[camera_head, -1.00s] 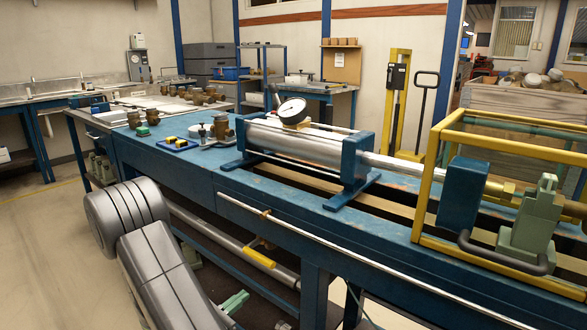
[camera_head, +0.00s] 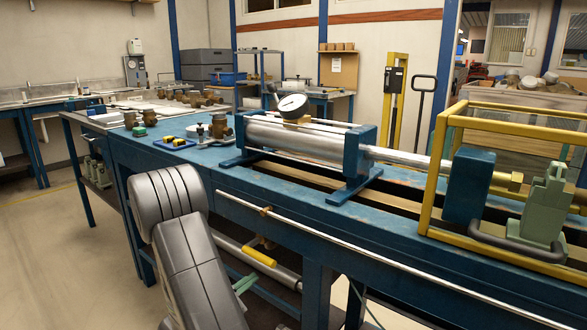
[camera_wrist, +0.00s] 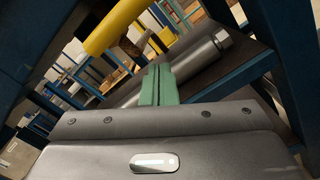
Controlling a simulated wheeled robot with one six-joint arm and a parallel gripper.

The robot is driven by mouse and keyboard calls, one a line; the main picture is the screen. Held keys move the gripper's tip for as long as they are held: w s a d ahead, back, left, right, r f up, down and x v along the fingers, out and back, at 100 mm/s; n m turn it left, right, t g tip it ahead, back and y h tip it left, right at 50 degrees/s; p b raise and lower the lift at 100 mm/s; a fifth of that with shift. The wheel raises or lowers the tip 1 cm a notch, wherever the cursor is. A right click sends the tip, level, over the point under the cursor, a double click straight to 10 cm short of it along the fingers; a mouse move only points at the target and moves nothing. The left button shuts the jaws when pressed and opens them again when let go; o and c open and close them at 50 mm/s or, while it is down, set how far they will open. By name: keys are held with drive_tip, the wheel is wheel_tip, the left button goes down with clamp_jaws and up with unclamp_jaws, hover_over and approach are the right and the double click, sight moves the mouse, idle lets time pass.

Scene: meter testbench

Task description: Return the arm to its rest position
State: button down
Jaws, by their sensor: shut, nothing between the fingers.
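My arm (camera_head: 190,255) rises in grey segments at the lower left of the head view, in front of the blue bench (camera_head: 262,186). My gripper (camera_wrist: 158,76) shows in the wrist view as two green fingers pressed together, with nothing between them. In the head view a small green part of it (camera_head: 244,284) shows beside my arm, below the bench top; the rest of the gripper is hidden behind the arm. In the wrist view, a silver cylinder (camera_wrist: 207,52) and a yellow bar (camera_wrist: 112,25) appear close beyond the fingers.
On the bench stand a silver cylinder with a dial gauge (camera_head: 292,106), brass meters (camera_head: 220,126) and a yellow guard frame (camera_head: 432,190). A rail (camera_head: 330,250) runs along its front, with a yellow-handled pipe (camera_head: 260,256) below. Floor at the left (camera_head: 60,250) is clear.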

drive_tip(key=shift+w+a+m, duration=0.15)
drive_tip(key=shift+w+m, duration=0.1)
drive_tip(key=shift+m, duration=0.25)
